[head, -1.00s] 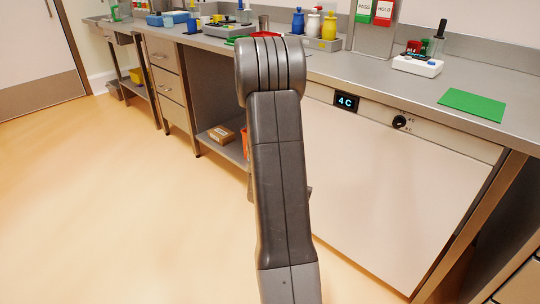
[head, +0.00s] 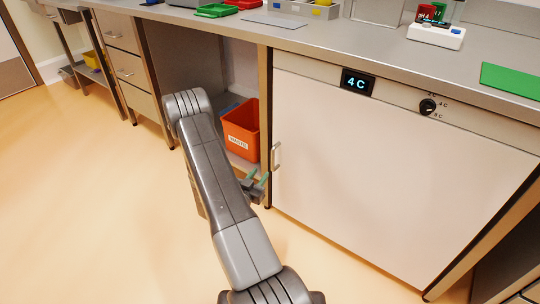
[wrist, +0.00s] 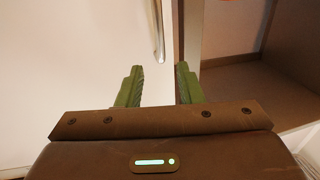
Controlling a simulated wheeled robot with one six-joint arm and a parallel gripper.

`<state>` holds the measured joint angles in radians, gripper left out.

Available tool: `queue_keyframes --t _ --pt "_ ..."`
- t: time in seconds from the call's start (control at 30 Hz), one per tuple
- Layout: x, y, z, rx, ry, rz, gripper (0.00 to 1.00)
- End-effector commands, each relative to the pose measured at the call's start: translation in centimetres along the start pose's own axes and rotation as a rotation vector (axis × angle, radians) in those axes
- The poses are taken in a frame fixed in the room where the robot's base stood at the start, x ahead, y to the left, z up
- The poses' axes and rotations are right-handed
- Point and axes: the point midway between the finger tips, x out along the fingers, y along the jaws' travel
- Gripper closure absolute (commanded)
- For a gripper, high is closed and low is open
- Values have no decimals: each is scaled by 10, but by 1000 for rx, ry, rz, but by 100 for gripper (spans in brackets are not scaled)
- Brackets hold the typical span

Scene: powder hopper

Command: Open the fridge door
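The fridge is the white under-counter unit with a 4C display (head: 357,82) and a dial (head: 428,106). Its door (head: 385,180) is shut, with a small vertical metal handle (head: 277,156) at its left edge. My gripper (head: 261,181) is just in front of and below the handle, near the door's left edge. In the wrist view my gripper (wrist: 157,86) has its two green fingers apart with nothing between them. The handle (wrist: 159,32) shows beyond the fingertips, not between them. The white door (wrist: 70,70) fills the left of that view.
Left of the fridge is an open bay with an orange waste bin (head: 242,130) on a low shelf. Drawers (head: 122,68) stand further left. The counter above (head: 330,48) carries trays, a meter (head: 436,32) and a green mat (head: 512,80). The floor in front is clear.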

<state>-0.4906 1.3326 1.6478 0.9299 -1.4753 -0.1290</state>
Motion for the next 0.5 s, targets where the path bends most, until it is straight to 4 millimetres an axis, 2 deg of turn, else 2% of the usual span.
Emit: queue_keyframes --t 0.3,0.5 --pt "68 2 2 3 1 4 67" --pt "102 0 2 1 0 0 67"
